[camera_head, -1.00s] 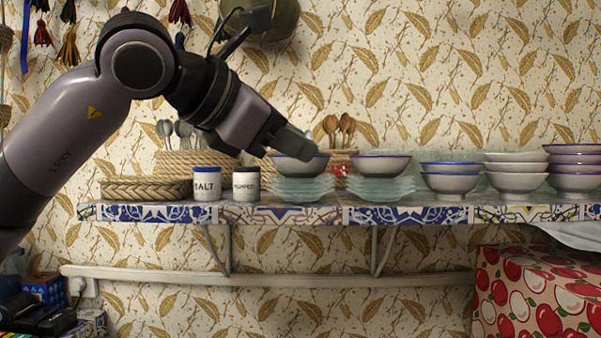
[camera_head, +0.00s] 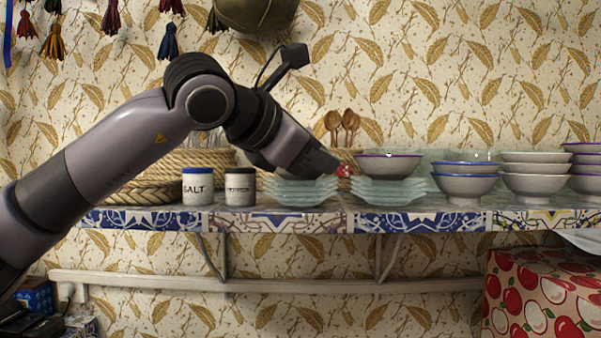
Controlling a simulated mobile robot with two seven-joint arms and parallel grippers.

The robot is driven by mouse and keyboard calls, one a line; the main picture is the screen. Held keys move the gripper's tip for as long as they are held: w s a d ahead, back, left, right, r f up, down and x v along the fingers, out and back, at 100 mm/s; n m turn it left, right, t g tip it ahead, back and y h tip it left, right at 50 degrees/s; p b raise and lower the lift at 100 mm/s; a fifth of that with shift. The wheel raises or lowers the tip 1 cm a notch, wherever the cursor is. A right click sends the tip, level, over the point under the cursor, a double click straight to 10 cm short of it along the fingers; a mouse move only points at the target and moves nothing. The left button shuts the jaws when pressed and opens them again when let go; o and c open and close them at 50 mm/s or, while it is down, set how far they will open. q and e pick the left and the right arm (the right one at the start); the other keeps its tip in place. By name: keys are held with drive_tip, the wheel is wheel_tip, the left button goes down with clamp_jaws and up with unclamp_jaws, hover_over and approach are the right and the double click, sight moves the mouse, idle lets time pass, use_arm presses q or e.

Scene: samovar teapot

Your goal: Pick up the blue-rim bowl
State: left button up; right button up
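Two stacked bowls with blue rims (camera_head: 465,182) stand on the tiled shelf, right of centre in the head view. A purple-rimmed bowl (camera_head: 390,166) sits on the right stack of glass plates (camera_head: 390,192). My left gripper (camera_head: 318,165) reaches in from the left, angled down over the left stack of glass plates (camera_head: 300,193). It covers the place above those plates, so a bowl there is almost wholly hidden. I cannot see its fingertips clearly or whether it holds anything. My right gripper is not in view.
Salt jar (camera_head: 197,186) and a second jar (camera_head: 240,187) stand left of the plates, beside woven baskets (camera_head: 150,190). More stacked white bowls (camera_head: 538,183) stand to the right. Wooden spoons (camera_head: 342,122) are behind.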

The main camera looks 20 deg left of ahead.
use_arm(q)
clamp_jaws()
drive_tip(key=shift+r, duration=0.15)
